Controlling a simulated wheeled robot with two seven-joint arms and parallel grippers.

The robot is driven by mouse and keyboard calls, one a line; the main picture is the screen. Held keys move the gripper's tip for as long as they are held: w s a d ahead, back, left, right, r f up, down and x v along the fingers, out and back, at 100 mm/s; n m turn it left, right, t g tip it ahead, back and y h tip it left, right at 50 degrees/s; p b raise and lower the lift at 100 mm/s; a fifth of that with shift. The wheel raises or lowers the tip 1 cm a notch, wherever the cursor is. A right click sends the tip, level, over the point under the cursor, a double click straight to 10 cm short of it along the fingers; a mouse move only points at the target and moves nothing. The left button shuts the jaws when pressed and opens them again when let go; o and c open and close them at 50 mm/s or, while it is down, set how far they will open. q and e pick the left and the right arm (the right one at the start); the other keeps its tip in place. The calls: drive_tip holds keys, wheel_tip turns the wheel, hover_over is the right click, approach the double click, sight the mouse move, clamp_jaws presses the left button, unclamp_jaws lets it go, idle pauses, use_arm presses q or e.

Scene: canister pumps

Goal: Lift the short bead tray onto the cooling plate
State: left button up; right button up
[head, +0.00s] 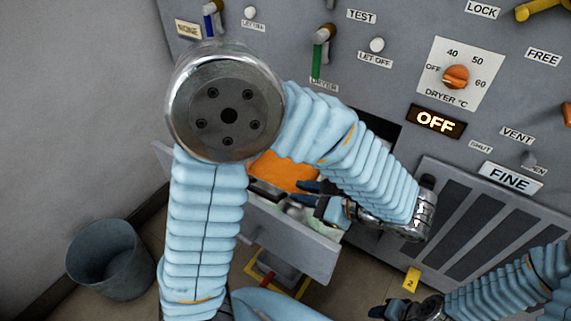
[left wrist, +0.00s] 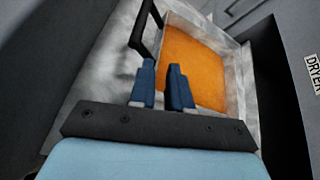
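An orange bead fill, in what looks like the bead tray, shows in the open drawer (head: 300,240) in the head view, partly hidden by my left arm. In the left wrist view the tray (left wrist: 232,85) has metal walls, orange beads and a black handle (left wrist: 140,40) at its far left. My left gripper (head: 306,193) is over the drawer. In the left wrist view its two blue fingers (left wrist: 163,72) are apart with nothing seen between them, close to the tray's near left side. My right gripper (head: 382,310) is low at the bottom edge, apart from the drawer. I cannot identify the cooling plate.
The grey machine panel carries levers, a dryer knob (head: 456,77) and a lit OFF sign (head: 435,122). A vented grille (head: 470,225) is at the right. A grey bin (head: 108,262) stands on the floor at the left.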

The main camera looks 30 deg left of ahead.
sight(273, 187)
use_arm(q)
drive_tip(key=x, duration=0.8)
drive_tip(key=shift+s+a, duration=0.15)
clamp_jaws()
